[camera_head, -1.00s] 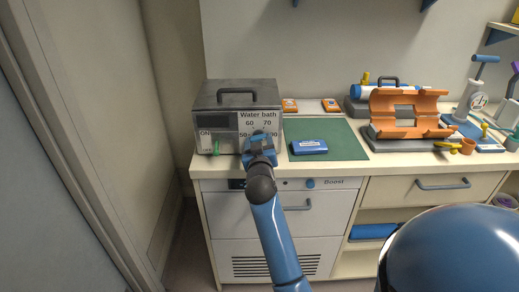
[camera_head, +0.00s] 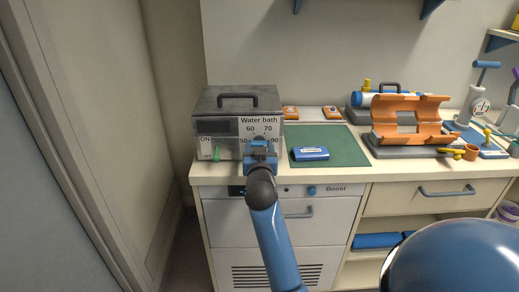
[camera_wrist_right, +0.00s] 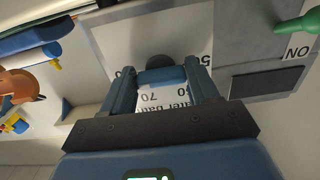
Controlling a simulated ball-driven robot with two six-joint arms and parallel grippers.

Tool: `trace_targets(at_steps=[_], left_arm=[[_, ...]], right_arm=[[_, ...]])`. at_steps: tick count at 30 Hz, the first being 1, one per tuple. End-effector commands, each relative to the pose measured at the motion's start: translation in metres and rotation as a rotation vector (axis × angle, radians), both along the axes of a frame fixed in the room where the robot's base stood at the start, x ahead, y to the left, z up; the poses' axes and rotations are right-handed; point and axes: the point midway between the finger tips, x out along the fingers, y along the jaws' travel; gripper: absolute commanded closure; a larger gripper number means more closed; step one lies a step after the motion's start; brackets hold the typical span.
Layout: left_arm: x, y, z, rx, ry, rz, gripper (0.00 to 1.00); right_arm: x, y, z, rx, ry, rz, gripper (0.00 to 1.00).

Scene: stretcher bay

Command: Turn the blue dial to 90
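The grey water bath (camera_head: 213,101) stands at the left of the counter. My right gripper (camera_head: 260,146) is in front of this scale and hides most of the dial. In the right wrist view its two fingers stand at either end of the blue dial (camera_wrist_right: 161,75) and seem to touch it. A dark round part shows just beyond. The dial's exact pointing is hidden. The green ON/OFF lever (camera_head: 217,153) is left of the gripper. My left gripper is not in view.
A green mat (camera_head: 345,148) with a blue box (camera_head: 310,153) lies right of the bath. An orange open holder (camera_head: 410,112) stands further right. A small blue Boost knob (camera_head: 311,190) is on the counter front below.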

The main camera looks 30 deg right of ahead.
Motion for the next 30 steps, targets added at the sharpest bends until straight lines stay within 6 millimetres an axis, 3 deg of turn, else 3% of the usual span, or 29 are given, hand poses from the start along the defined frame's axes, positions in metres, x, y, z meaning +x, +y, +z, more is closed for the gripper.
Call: trace_targets(at_steps=[1, 5, 17, 30], left_arm=[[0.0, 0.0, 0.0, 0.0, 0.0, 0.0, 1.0], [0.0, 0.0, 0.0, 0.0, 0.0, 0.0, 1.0], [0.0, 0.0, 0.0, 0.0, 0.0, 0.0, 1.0], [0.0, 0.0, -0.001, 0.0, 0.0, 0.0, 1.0]], right_arm=[[0.0, 0.0, -0.002, 0.004, 0.003, 0.001, 0.34], [0.0, 0.0, -0.001, 0.002, 0.002, 0.0, 0.15], [-0.004, 0.003, -0.001, 0.001, 0.001, 0.001, 0.15], [-0.06, 0.038, -0.001, 0.0, 0.001, 0.003, 0.15]])
